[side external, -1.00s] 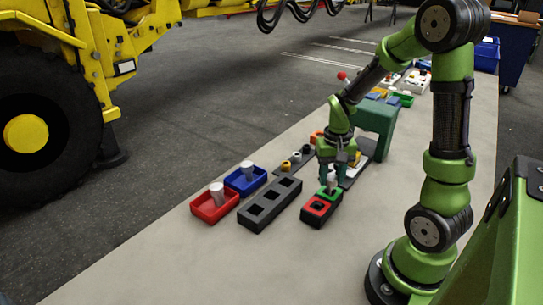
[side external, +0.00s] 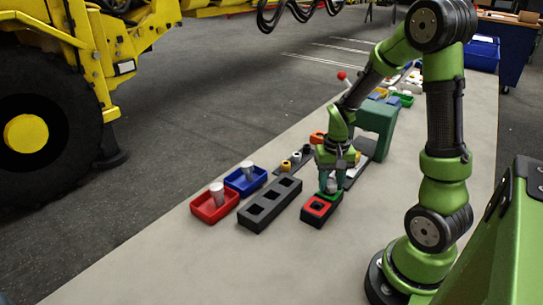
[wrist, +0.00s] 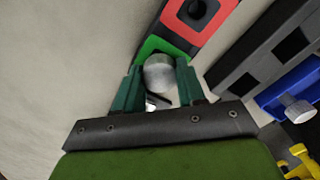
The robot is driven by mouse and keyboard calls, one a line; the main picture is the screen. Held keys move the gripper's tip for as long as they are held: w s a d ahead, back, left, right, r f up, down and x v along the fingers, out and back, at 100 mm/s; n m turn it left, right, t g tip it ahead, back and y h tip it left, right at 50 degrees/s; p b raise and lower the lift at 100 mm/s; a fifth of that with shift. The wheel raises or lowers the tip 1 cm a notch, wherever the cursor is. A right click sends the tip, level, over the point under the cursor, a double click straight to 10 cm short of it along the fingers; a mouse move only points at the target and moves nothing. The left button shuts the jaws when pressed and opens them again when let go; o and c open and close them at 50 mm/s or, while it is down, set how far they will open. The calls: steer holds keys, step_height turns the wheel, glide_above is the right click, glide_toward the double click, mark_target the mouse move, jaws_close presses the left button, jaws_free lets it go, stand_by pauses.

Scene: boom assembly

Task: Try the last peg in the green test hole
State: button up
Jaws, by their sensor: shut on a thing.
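My gripper (side external: 331,188) is at the test block, directly over its green square (side external: 336,198). It is shut on a grey peg, which shows between the two green fingers in the wrist view (wrist: 159,75). The peg stands about upright over the green square, which also shows in the wrist view (wrist: 166,47). The peg's lower end and the green hole are hidden, so I cannot tell how deep the peg is. The red square (side external: 317,206) beside it has an empty dark hole.
A dark block (side external: 270,204) with several square holes lies left of the test block. A red tray (side external: 208,214) and a blue tray (side external: 252,184) each hold a grey peg. A dark strip with small rings stands behind. The near tabletop is clear.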

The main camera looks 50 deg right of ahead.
mark_target(331, 183)
steer(key=shift+r, duration=3.05)
